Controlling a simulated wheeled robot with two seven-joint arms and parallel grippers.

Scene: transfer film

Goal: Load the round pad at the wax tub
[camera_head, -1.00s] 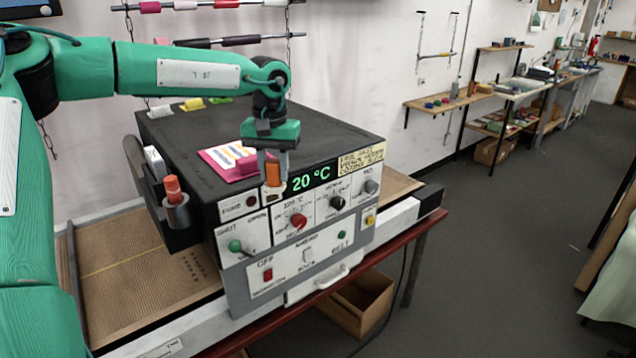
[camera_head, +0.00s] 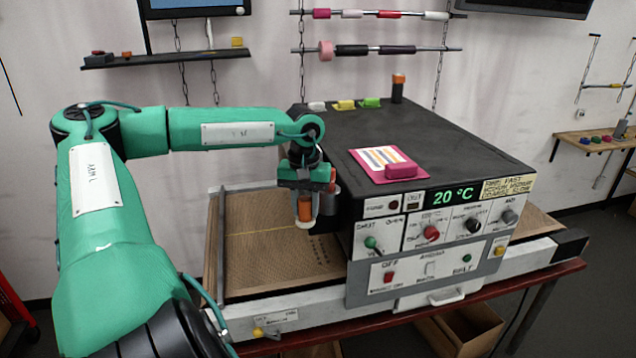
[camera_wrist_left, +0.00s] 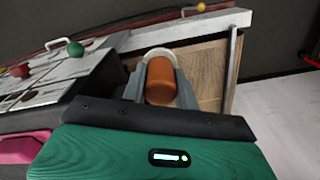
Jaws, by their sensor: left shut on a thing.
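My left gripper (camera_head: 304,200) is shut on the orange handle (camera_head: 305,210) of the round pad. The pad's pale round face (camera_head: 302,224) points down. It hangs at the left side of the black machine, over the mesh belt. In the left wrist view the orange handle (camera_wrist_left: 160,82) lies between the fingers, with the pale pad (camera_wrist_left: 155,54) showing as a rim around its far end. I cannot make out a wax tub for certain. A grey cup (camera_head: 331,196) on the machine's side is partly hidden behind the gripper. My right gripper is not in view.
The black machine (camera_head: 440,150) carries a pink block and card (camera_head: 385,165); an orange-capped dark cylinder (camera_head: 398,88) stands at its back. The mesh belt (camera_head: 260,245) is bare at left. A wall shelf (camera_head: 165,60) holds small items.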

